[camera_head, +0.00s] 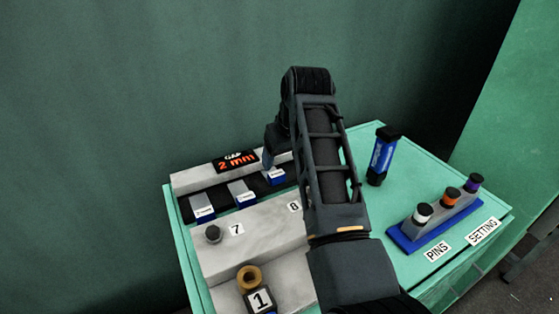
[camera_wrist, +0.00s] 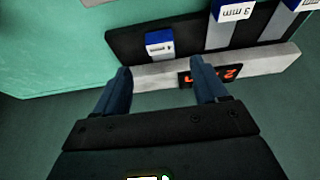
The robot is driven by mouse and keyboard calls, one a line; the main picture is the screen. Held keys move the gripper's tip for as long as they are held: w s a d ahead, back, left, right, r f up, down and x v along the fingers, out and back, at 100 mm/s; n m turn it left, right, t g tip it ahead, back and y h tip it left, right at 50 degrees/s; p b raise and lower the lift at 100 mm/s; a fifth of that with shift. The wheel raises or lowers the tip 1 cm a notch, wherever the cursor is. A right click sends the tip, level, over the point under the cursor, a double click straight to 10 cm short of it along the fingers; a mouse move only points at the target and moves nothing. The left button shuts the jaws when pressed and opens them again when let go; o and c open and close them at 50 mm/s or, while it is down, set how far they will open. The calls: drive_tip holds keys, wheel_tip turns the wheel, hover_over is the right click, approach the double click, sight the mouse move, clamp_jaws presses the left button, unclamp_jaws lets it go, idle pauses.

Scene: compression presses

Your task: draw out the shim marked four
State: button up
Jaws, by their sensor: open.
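A small blue block with a white label, seemingly marked 4 (camera_wrist: 160,46), sits in a dark slot in the wrist view. It appears to be the rightmost of the blue-and-white shims (camera_head: 275,177) in the head view. My gripper (camera_wrist: 162,82) is open and empty, its two fingers spread to either side of and short of this shim. In the head view my gripper (camera_head: 269,160) hangs just above the rightmost shim, partly hidden by my arm. A shim marked 3 mm (camera_wrist: 235,10) lies to the right in the wrist view.
The grey press block (camera_head: 250,240) with knobs is in front. A blue cylinder (camera_head: 381,157) and a blue pin holder (camera_head: 411,238) stand on the green table to the right.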

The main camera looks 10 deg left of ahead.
sight(277, 174)
drive_tip(key=x, duration=0.7)
drive_tip(key=shift+f, duration=0.25)
clamp_jaws()
idle(0.5)
